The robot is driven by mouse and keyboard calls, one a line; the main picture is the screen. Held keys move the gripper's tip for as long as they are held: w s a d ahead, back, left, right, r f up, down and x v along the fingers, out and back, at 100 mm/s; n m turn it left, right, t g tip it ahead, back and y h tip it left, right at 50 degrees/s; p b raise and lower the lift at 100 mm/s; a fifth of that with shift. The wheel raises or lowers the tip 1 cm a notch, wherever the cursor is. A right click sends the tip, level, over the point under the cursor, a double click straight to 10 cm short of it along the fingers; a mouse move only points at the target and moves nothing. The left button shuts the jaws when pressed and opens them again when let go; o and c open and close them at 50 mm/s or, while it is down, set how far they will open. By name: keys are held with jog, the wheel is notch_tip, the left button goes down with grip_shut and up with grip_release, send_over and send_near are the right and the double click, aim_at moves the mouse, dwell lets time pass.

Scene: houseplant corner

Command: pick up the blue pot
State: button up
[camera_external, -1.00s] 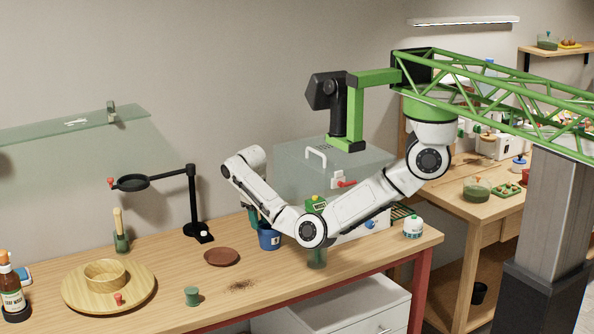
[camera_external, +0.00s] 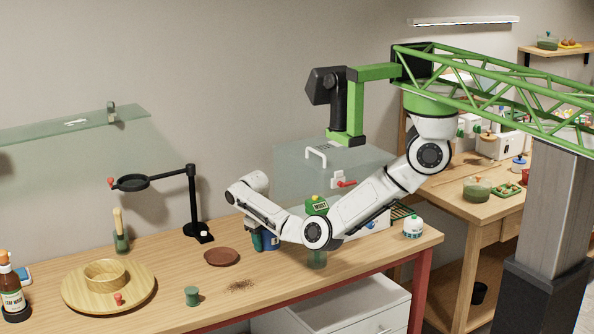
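The blue pot (camera_external: 272,243) stands on the wooden bench, partly hidden behind my white forearm; a pale label shows on its side. My gripper (camera_external: 257,240) points down at the pot's left side, and only a dark teal part of it shows, low against the pot. The forearm hides the rest of the gripper. I cannot tell whether its fingers are around the pot or only beside it, or whether they touch it.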

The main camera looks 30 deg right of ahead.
grip_shut()
dwell(0.4)
